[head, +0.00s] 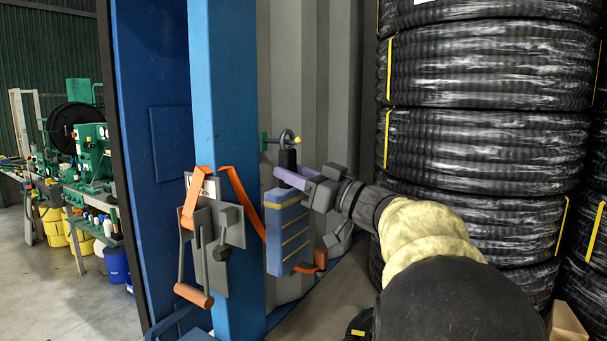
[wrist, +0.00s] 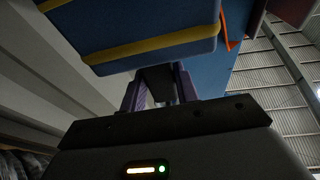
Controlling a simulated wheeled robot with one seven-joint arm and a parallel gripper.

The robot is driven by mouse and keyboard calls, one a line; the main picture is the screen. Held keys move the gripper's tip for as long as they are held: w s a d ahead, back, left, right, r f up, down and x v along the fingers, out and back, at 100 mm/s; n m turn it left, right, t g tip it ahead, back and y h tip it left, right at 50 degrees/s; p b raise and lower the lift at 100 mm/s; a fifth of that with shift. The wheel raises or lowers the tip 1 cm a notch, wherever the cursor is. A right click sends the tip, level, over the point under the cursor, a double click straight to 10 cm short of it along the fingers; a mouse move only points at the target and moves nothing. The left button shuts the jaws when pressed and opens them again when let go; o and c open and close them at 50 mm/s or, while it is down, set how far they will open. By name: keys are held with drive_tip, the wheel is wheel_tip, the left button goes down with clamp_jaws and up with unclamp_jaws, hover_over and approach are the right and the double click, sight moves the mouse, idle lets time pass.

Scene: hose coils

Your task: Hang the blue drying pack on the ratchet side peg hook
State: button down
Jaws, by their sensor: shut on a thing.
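The blue drying pack (head: 288,232), a blue block with yellow bands, hangs upright below my gripper (head: 282,177). My gripper's purple fingers are shut on the dark neck at the pack's top. A grey ring (head: 284,134) shows above that neck. The peg hook (head: 270,140) juts right from the blue column, with a yellow tip at its right end. The ring overlaps the peg in the head view; I cannot tell whether it is around it or in front. In the wrist view the pack (wrist: 140,25) fills the top, beyond my gripper (wrist: 158,90); the peg is hidden.
A grey ratchet plate (head: 236,262) with an orange strap and handle is on the blue column (head: 207,80), left of the pack. Black hose coils (head: 485,140) are stacked at right. A cluttered workbench (head: 90,190) stands far left, with open floor before it.

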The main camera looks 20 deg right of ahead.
drive_tip(key=shift+w+a, duration=0.25)
drive_tip(key=shift+w, duration=0.1)
drive_tip(key=shift+f, duration=0.3)
drive_tip(key=shift+s, duration=0.15)
drive_tip(key=shift+w+f, duration=0.1)
drive_tip(key=shift+w, duration=0.1)
drive_tip(key=shift+s, duration=0.1)
drive_tip(key=c, duration=1)
unclamp_jaws()
drive_tip(key=shift+o, duration=0.2)
drive_tip(key=shift+b+v, duration=0.95)
drive_tip(key=shift+v, duration=1.4)
